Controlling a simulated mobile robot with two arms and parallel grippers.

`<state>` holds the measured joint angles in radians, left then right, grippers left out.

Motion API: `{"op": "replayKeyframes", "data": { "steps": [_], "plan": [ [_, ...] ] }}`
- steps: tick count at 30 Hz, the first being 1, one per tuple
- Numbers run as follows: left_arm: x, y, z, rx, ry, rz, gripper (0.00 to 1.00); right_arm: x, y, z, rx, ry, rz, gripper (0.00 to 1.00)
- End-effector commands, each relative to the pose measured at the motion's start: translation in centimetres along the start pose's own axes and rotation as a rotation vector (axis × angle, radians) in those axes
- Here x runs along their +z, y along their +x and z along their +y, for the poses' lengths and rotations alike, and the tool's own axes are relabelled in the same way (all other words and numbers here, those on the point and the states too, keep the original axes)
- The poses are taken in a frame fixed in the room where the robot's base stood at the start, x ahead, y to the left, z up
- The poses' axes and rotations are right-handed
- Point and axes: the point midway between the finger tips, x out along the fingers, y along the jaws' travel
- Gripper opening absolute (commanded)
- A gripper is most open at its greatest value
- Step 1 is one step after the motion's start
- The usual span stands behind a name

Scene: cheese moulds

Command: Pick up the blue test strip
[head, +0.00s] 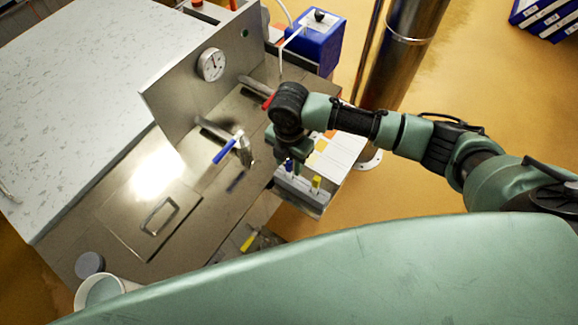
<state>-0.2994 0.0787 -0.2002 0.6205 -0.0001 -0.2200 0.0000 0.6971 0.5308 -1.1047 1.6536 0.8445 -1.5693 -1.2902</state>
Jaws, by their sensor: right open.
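A grey holder (312,199) sits at the right end of the steel worktop and has small upright strips in it. One strip with a blue end (289,165) stands towards its left side, and it looks like the blue test strip. A yellow strip (316,183) stands farther right, with a pale one between them. My right gripper (292,160) is open and points down over the left part of the holder, very close to the blue strip. I cannot tell whether it touches the strip. The gripper partly hides the back of the holder. My left gripper is not in view.
A blue-handled tool (223,152) lies on the steel worktop left of the gripper. An upright steel panel with a dial gauge (211,64) stands behind. A blue box (313,42) is at the back. A white bucket (103,291) stands at lower left. A steel column (405,50) rises behind my arm.

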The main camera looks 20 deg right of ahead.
Motion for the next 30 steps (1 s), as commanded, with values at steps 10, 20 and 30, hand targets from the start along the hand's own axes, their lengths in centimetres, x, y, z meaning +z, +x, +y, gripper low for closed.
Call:
{"op": "replayKeyframes", "data": {
  "steps": [10,20,30],
  "plan": [
    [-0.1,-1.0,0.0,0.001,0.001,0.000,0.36,0.0,3.3,0.0,0.001,-0.001,0.000,0.42],
    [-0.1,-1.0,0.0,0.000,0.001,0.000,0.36,0.0,3.3,0.0,0.002,0.000,0.000,0.00],
    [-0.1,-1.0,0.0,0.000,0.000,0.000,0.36,0.0,3.1,0.1,0.002,0.000,0.000,0.00]
  ]
}}
